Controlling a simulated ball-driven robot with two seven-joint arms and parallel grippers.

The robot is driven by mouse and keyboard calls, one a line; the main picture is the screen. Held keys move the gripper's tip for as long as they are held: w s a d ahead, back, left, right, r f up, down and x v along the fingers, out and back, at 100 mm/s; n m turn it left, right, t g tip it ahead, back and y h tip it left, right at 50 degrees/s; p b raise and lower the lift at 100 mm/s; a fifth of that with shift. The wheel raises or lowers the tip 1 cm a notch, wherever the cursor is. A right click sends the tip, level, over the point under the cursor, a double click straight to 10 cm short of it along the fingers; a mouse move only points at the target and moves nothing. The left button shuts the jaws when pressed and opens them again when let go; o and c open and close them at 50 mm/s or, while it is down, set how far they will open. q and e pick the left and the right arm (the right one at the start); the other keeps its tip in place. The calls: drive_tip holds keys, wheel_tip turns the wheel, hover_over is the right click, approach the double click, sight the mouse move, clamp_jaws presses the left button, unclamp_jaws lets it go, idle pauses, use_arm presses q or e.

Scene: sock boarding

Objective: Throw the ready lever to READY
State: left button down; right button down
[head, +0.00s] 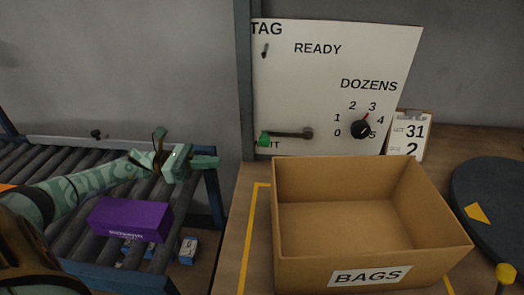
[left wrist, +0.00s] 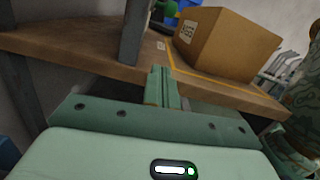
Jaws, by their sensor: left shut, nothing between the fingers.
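The ready lever (head: 290,134) is on the white panel (head: 330,75), a dark bar on a round pivot. It lies level, with its green handle (head: 264,139) to the left over a partly covered label ending in "IT". The word READY stands higher on the panel. My left gripper (head: 208,162) is left of the panel, above the end of the roller conveyor, apart from the lever. Its fingers are shut and empty, as the left wrist view (left wrist: 161,85) also shows. My right gripper is in neither view.
An open cardboard box marked BAGS (head: 370,276) stands on the wooden table (head: 228,262) below the panel. A DOZENS dial (head: 360,130) points near 3. A purple box (head: 130,219) lies on the conveyor (head: 60,170).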

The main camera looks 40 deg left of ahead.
sight(250, 171)
use_arm(q)
drive_tip(key=x, duration=1)
drive_tip(key=shift+w+d+f, duration=0.1)
drive_tip(key=shift+f, duration=0.1)
wheel_tip(250, 171, up, 3)
drive_tip(key=shift+w+d+r, duration=0.1)
drive_tip(key=shift+w+r, duration=0.1)
drive_tip(key=shift+r, duration=0.25)
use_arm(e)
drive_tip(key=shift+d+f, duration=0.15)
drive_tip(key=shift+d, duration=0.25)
use_arm(q)
drive_tip(key=shift+r, duration=0.15)
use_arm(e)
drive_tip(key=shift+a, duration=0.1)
